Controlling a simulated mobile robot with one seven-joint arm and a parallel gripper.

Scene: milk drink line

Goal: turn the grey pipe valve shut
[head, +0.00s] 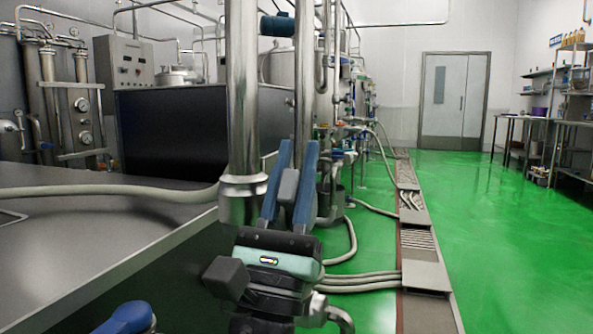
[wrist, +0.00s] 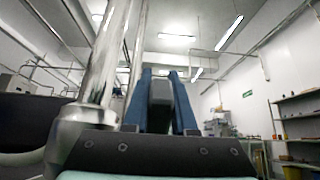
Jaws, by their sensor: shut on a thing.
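The grey pipe valve shows as a grey handle (head: 289,187) in the head view, just right of the thick upright steel pipe (head: 242,90). My gripper (head: 298,148) points upward, with its two blue fingers on either side of the grey handle, shut on it. In the wrist view, the grey handle (wrist: 160,92) sits between the blue fingers, and the steel pipe (wrist: 100,75) rises close at the left. The valve's body and its joint to the pipe are hidden, so I cannot tell how far it is turned.
A grey metal worktop (head: 100,220) with a pale hose (head: 110,192) fills the left. Other pipes and hoses stand behind my gripper. A floor drain channel (head: 425,270) runs along the right. The green floor (head: 500,240) beyond it is clear up to the shelves and tables (head: 570,125).

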